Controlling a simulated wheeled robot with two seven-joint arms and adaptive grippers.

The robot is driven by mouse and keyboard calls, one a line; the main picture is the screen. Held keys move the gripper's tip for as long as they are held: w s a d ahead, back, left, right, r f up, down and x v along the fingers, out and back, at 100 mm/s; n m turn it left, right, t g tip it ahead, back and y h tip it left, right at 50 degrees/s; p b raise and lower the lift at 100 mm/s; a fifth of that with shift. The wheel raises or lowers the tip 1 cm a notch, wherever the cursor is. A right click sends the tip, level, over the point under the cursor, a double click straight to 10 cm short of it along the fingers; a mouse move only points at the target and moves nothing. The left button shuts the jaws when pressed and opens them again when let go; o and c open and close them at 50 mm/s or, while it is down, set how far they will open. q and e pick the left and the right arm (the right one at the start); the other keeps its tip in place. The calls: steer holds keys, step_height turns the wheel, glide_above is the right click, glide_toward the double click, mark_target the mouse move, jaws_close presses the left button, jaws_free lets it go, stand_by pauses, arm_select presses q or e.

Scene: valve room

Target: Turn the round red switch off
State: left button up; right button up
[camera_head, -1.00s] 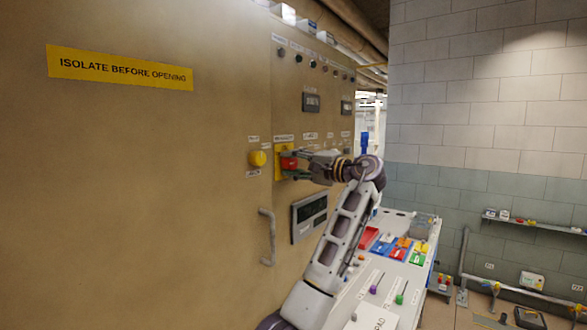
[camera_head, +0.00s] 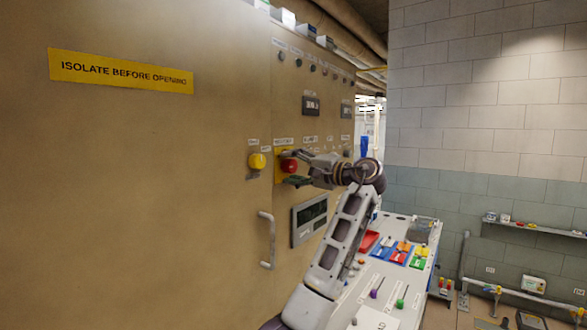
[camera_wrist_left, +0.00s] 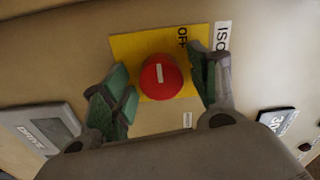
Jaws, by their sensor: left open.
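The round red switch (camera_head: 289,165) sits on a yellow plate (camera_head: 279,174) on the tan cabinet front. In the left wrist view the red switch (camera_wrist_left: 161,76) faces me, with a short white bar on its face pointing up and down in the picture. The yellow plate (camera_wrist_left: 130,48) carries the word OFF at its upper right. My left gripper (camera_head: 298,169) is open in front of the switch. In the left wrist view its green-padded fingers (camera_wrist_left: 163,84) stand on either side of the switch, with gaps between. My right gripper is not in view.
A display (camera_head: 309,217) and a door handle (camera_head: 267,240) are below. A shelf (camera_head: 535,228) runs along the wall at right.

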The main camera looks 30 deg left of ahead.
arm_select(q)
steer(key=s+d, duration=0.1)
steer(key=d, duration=1.1)
steer(key=shift+f, duration=0.15)
stand_by(0.6)
